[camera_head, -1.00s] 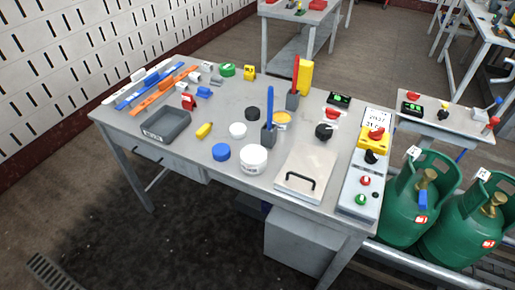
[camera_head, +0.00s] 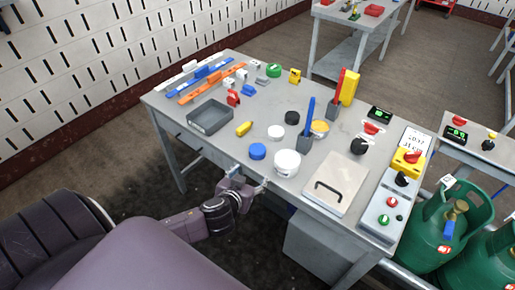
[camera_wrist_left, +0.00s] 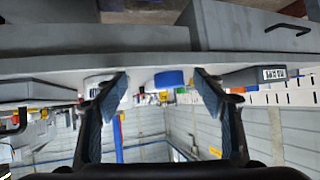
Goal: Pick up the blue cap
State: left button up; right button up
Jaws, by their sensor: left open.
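The blue cap (camera_head: 257,151) stands near the front edge of the table (camera_head: 228,160), left of a white jar (camera_head: 287,163). In the left wrist view, which looks upside down, the blue cap (camera_wrist_left: 170,78) shows between the two fingers, beyond their tips. My left gripper (camera_head: 249,179) is open and empty, at the table's front edge, just in front of the cap and not touching it. Its two dark fingers also frame the left wrist view (camera_wrist_left: 161,84). My right gripper is not in view.
Near the cap are a white cap (camera_head: 276,132), a black cap (camera_head: 292,118) and a yellow object (camera_head: 244,128). A grey tray (camera_head: 232,125) lies to the left. A grey holder (camera_head: 304,143) with a blue tool stands behind the jar. A metal plate with a handle (camera_head: 336,181) is at right.

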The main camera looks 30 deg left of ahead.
aim_at(256, 150)
pick_arm(q)
jog(key=w+a, duration=0.1)
jog(key=w, duration=0.1)
jog(key=w+a+r+t, duration=0.1)
jog(key=w, duration=0.1)
jog(key=w+a+t, duration=0.1)
jog(key=w, duration=0.1)
jog(key=shift+w+r+h, duration=0.2)
jog(key=shift+w+h, duration=0.05)
jog(key=shift+h, duration=0.05)
jog(key=shift+a+p+x, duration=0.15)
jog(key=shift+p+x, duration=0.2)
jog(key=shift+x, duration=0.85)
jog(key=shift+a+p+x, duration=0.2)
jog(key=shift+p+x, duration=0.1)
jog(key=shift+x, duration=0.85)
jog(key=shift+w+f, duration=0.25)
jog(key=shift+f, duration=0.05)
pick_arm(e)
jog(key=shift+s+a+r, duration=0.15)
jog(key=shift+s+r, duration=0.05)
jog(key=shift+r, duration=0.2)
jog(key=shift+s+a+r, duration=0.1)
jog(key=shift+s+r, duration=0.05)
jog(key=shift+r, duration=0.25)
pick_arm(q)
jog(key=shift+c, duration=0.7)
jog(key=c, duration=0.9)
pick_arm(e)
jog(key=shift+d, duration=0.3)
